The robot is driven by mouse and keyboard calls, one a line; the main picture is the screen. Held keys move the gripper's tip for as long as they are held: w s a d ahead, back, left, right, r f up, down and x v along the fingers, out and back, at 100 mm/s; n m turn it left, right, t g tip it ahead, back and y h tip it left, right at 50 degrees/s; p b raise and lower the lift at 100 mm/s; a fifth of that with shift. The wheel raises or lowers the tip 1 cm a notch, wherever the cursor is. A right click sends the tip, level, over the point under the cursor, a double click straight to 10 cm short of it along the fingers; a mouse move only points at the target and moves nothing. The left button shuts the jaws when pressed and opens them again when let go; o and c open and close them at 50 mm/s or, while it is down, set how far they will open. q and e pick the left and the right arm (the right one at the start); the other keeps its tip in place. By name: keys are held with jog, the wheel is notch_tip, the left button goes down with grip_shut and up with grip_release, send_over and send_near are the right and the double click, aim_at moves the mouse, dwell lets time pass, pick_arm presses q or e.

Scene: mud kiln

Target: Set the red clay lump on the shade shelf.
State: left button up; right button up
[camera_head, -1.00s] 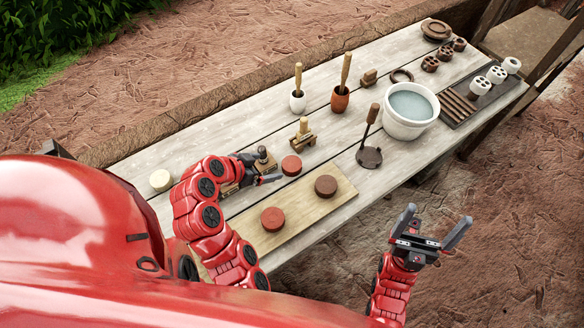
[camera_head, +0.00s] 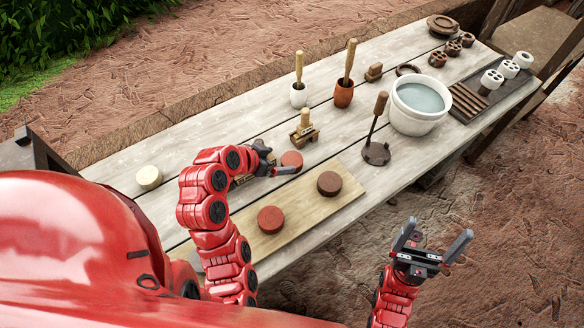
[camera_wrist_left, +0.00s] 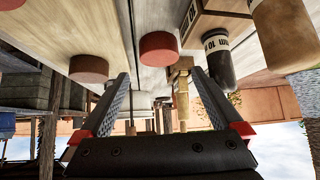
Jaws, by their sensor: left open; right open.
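A red-orange clay lump (camera_head: 292,160), a short round disc, lies on the table planks just behind the pale board. My left gripper (camera_head: 282,162) is open right at this lump, which partly hides behind it. In the left wrist view the lump (camera_wrist_left: 158,47) shows ahead of the open fingers (camera_wrist_left: 160,80), roughly centred between them and not gripped. A darker red lump (camera_head: 271,219) and a brown lump (camera_head: 329,183) lie on the board. My right gripper (camera_head: 431,248) is open and empty, off the table's near side. I cannot surely identify the shade shelf.
A pale board (camera_head: 300,215) lies on the plank table (camera_head: 240,115). A cream lump (camera_head: 149,177), wooden stamp (camera_head: 304,127), dark long-handled tool (camera_head: 376,150), tool pots and water bucket (camera_head: 420,105) stand around. A dark shelf-like rack (camera_wrist_left: 45,90) shows left in the left wrist view.

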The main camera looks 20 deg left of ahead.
aim_at(292, 159)
pick_arm(q)
jog(key=shift+b+x, duration=1.25)
jog(key=shift+b, duration=0.05)
jog(key=shift+d, duration=0.1)
jog(key=shift+p+x, duration=0.7)
jog(key=shift+x, duration=2.15)
jog(key=shift+c, duration=0.2)
jog(key=c, duration=1.4)
